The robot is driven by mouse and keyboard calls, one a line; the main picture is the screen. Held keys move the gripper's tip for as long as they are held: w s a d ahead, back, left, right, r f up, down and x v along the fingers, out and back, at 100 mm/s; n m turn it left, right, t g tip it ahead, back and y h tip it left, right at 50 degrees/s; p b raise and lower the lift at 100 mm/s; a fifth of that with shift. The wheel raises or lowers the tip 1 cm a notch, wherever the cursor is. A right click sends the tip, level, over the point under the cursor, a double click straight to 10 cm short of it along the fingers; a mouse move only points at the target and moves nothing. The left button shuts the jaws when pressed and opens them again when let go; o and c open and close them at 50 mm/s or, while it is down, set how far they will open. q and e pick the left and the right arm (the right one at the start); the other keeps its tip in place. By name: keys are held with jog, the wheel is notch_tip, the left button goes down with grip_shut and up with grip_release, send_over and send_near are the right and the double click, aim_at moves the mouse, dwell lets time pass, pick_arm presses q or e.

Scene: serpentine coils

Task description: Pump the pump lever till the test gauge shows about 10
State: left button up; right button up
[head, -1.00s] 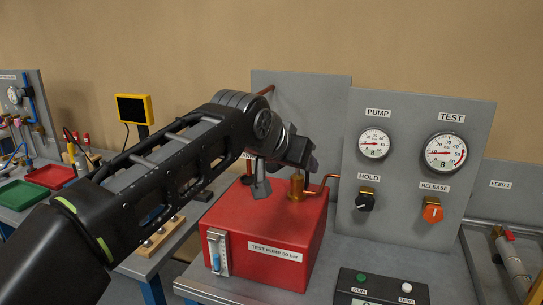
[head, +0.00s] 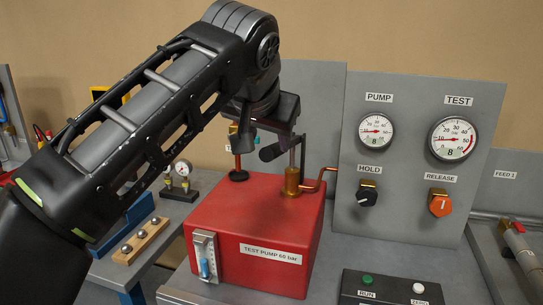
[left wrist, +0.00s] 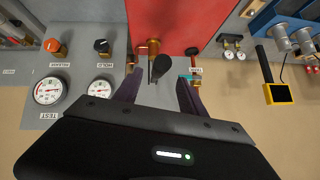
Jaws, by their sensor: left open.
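The red test pump (head: 255,218) stands on the bench with a brass fitting (head: 292,182) on top. The pump lever (head: 273,151) has a black handle beside the upright rod above this fitting. My left gripper (head: 262,125) is open just above the handle, its fingers partly hidden by its own body. In the left wrist view, the black handle (left wrist: 165,66) shows between and beyond the open fingers of the left gripper (left wrist: 156,88); contact cannot be told. My right gripper is not in view.
The grey panel carries the black hold knob (head: 367,196) and orange release knob (head: 440,205). A box with run and zero buttons (head: 390,289) stands at the front. A small gauge stand (head: 180,180) and wooden block (head: 141,241) lie left of the pump.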

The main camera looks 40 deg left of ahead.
aim_at(270, 146)
pick_arm(q)
jog(key=shift+x, duration=4)
jog(key=shift+r, duration=0.1)
grip_shut()
